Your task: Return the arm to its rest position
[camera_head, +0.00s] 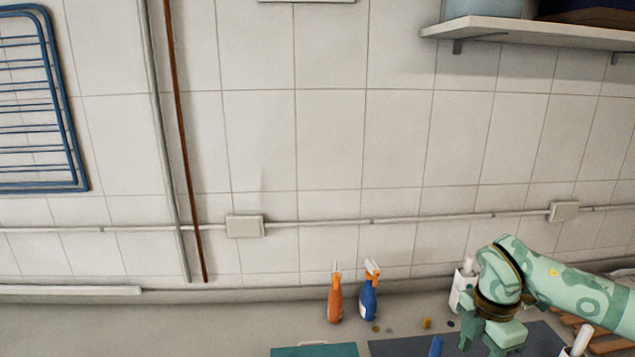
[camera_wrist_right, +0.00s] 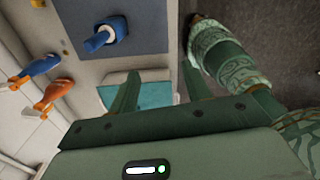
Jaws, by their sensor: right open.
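My right arm (camera_head: 560,285), pale green with darker markings, reaches in from the right in the head view. Its gripper (camera_head: 495,345) points down over the dark mat (camera_head: 545,340) at the bottom edge, where its fingers are cut off or hard to make out. In the right wrist view the two green fingers of this gripper (camera_wrist_right: 158,75) stand apart with nothing held between them. A teal board (camera_wrist_right: 150,95) shows beyond the gap. A green patterned limb of mine (camera_wrist_right: 222,60) shows on the right of that view. My left gripper cannot be made out.
An orange spray bottle (camera_head: 335,300) and a blue spray bottle (camera_head: 368,298) stand upright near the wall. A blue object (camera_wrist_right: 105,38) is on the mat. A white holder (camera_head: 463,288) stands beside my right arm. A shelf (camera_head: 530,32) is above; the left counter (camera_head: 150,325) is clear.

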